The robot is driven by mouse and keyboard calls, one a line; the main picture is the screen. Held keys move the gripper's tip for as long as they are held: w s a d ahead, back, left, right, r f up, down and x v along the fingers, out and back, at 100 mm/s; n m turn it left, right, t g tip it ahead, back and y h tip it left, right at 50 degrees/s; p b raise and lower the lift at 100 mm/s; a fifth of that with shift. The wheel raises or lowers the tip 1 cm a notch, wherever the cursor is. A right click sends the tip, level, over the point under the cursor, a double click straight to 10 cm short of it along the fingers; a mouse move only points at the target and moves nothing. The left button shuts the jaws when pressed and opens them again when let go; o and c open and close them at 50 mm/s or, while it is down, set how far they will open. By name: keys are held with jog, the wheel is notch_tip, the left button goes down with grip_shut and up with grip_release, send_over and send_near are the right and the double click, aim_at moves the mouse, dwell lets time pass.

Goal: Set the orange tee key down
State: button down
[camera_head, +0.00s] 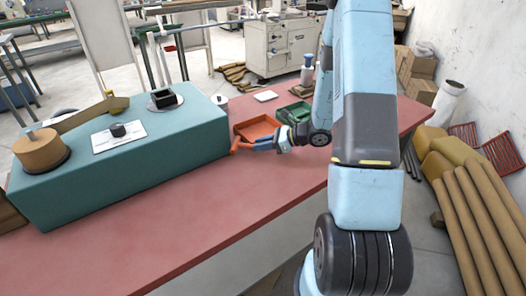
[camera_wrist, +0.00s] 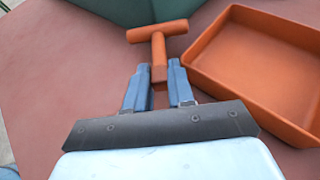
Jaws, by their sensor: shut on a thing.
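The orange tee key (camera_wrist: 157,34) is in my gripper (camera_wrist: 158,78), its shank between the two blue fingers and its crossbar pointing away from me. In the head view the tee key (camera_head: 237,146) shows small at the tip of my gripper (camera_head: 258,145), near the right end of the teal block. My gripper is shut on the shank, low over the red table (camera_head: 190,236). I cannot tell whether the key touches the table top. The orange tray (camera_wrist: 260,65) lies just right of the key in the wrist view and looks empty.
The teal block (camera_head: 120,165) stands left of my gripper, close to the key's crossbar. A green tray (camera_head: 294,113) sits beyond the orange tray, with a white tile (camera_head: 265,96) and a blue-capped bottle (camera_head: 307,73) further back. The table's front left is bare.

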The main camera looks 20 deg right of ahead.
aim_at(262, 157)
jog(key=shift+f, duration=1.55)
jog(key=c, duration=1.2)
grip_release()
jog(key=shift+f, duration=0.1)
jog(key=shift+c, duration=0.2)
